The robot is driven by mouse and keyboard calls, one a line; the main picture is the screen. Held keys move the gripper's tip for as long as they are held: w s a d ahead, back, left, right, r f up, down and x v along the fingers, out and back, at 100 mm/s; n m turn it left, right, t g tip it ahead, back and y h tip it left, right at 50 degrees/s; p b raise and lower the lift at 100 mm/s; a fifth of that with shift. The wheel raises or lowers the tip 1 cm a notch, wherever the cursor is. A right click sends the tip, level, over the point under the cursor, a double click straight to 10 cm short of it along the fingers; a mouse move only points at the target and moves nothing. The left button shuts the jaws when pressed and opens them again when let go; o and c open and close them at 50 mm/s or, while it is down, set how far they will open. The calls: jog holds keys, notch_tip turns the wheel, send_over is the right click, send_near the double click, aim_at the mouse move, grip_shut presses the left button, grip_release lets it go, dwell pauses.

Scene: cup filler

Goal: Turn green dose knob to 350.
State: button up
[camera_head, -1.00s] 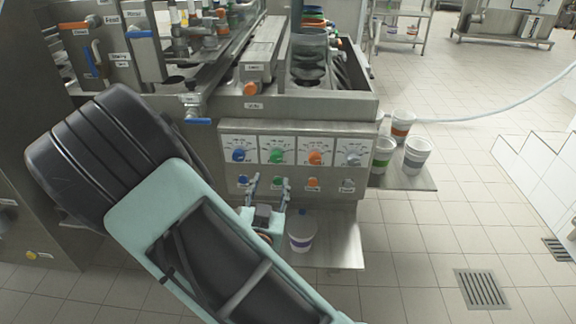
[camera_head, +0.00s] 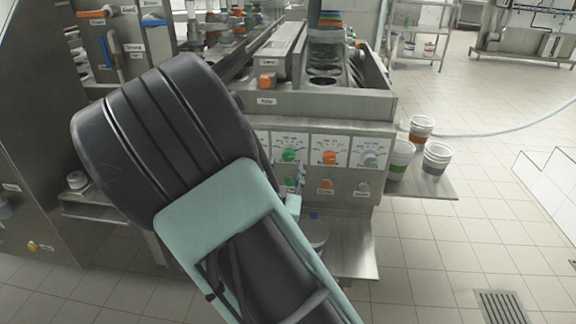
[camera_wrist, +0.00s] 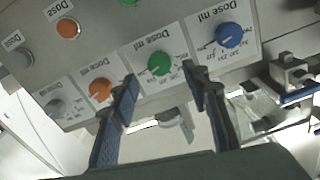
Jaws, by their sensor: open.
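The green dose knob (camera_head: 288,155) is on its white dial card on the machine's front panel, between the orange knob (camera_head: 330,157) and a blue knob that my arm hides in the head view. In the wrist view the green knob (camera_wrist: 159,62) shows upside down between my two fingers, with the blue knob (camera_wrist: 229,36) to its right. My gripper (camera_wrist: 160,88) is open and empty, its fingers spread to either side of the green knob. In the head view my gripper (camera_head: 296,178) is partly hidden by my arm, just below the green knob. I cannot read the knob's setting.
The orange knob (camera_wrist: 99,90) and blue knob stand close outside my fingers. Small buttons are in the row below the dials, such as an orange one (camera_head: 325,184). A white cup (camera_head: 318,236) is under the panel. Several cups stand on the right side shelf (camera_head: 440,187).

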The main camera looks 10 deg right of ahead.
aim_at(288, 157)
jog(key=shift+b+x, duration=0.35)
jog(key=shift+x, duration=2.45)
jog(key=c, duration=1.2)
